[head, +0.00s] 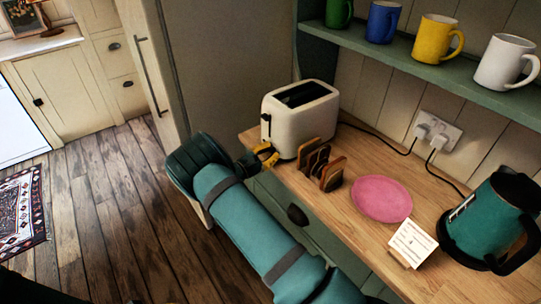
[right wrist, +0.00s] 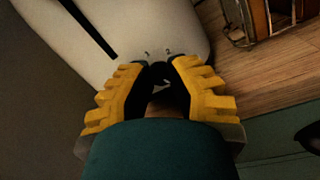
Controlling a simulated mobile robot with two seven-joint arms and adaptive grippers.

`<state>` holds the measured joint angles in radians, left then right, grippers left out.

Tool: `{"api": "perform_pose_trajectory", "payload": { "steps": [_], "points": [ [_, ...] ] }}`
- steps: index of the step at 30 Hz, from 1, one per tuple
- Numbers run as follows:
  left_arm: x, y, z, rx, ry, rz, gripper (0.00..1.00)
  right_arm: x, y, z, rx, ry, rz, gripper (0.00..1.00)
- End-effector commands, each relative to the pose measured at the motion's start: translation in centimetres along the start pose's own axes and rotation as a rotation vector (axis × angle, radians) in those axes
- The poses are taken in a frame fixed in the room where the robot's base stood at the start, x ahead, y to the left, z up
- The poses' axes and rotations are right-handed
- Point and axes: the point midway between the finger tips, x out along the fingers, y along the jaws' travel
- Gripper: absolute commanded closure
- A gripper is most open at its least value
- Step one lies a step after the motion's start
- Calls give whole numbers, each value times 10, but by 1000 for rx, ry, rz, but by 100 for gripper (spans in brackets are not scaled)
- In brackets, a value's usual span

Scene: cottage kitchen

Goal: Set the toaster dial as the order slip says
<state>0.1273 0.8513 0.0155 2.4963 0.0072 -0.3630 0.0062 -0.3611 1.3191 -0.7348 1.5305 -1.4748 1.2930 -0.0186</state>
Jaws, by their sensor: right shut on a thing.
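The cream toaster (head: 300,118) stands at the far end of the wooden counter. My right gripper (head: 264,154) is at the toaster's lower front end. In the right wrist view its yellow fingers (right wrist: 160,85) are shut on a small dark dial (right wrist: 160,70) on the cream toaster face (right wrist: 130,28). In the head view the gripper hides the dial. The white order slip (head: 413,243) stands on the counter, its writing too small to read. My left gripper is not in view.
A toast rack with toast (head: 320,164) stands close beside the toaster. A pink plate (head: 381,198) and a teal kettle (head: 490,222) are farther along the counter. Several mugs stand on the green shelf (head: 400,48) above. A tall cabinet (head: 225,65) rises behind the toaster.

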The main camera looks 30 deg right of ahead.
Motion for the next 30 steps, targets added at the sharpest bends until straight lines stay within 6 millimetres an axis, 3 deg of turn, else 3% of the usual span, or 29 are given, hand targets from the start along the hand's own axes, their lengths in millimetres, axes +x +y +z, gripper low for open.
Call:
{"api": "perform_pose_trajectory", "payload": {
  "steps": [18, 19, 21, 22, 30],
  "points": [
    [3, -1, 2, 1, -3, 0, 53, 2, 1, 2, 47, -9, -2, 100],
    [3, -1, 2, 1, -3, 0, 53, 2, 1, 2, 47, -9, -2, 77],
    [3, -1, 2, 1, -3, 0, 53, 2, 1, 2, 47, -9, -2, 52],
    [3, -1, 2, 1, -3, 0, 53, 2, 1, 2, 47, -9, -2, 46],
    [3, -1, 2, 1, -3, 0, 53, 0, 0, 1, 45, -6, -2, 46]
  ]
}}
